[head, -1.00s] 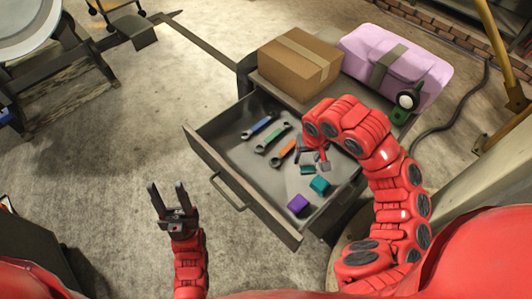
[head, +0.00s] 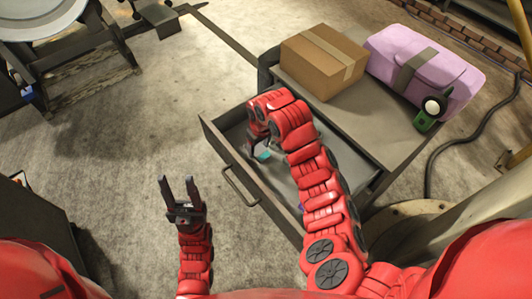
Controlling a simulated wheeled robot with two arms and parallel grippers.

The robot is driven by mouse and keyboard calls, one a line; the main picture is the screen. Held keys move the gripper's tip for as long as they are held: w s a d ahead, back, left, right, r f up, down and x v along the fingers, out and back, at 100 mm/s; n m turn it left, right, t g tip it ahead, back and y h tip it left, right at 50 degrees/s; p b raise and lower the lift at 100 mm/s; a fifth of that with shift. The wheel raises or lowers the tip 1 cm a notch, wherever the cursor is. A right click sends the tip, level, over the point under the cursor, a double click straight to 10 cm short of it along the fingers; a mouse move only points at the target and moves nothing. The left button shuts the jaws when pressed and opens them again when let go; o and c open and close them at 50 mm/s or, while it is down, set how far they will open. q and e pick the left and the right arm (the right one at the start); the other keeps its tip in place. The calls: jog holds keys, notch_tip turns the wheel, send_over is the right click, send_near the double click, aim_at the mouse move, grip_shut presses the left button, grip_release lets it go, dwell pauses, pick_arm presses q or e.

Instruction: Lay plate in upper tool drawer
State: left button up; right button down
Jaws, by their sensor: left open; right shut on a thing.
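The open tool drawer (head: 222,144) sticks out from a grey cabinet, toward the lower left. My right gripper (head: 257,150) is over the inside of the drawer, near its front wall. It is shut on a small teal piece (head: 264,156), probably the plate, mostly hidden by the gripper. I cannot tell whether this piece touches the drawer floor. My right arm covers much of the drawer, including the wrenches seen earlier. A bit of a purple block (head: 301,207) shows beside the arm. My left gripper (head: 179,192) is open and empty, left of the drawer.
A cardboard box (head: 310,68), a pink case (head: 445,80) and a green device with a round white face (head: 424,121) stand on the cabinet top (head: 365,128). A cable (head: 470,135) runs along the floor at right.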

aim_at(260, 152)
jog(key=shift+f, duration=0.45)
notch_tip(260, 152, down, 3)
jog(key=shift+s+f+p, duration=0.1)
jog(key=shift+f+p, duration=0.1)
jog(key=shift+p, duration=0.45)
jog(key=shift+f, duration=0.35)
jog(key=shift+f, duration=0.15)
jog(key=shift+c, duration=0.6)
grip_release()
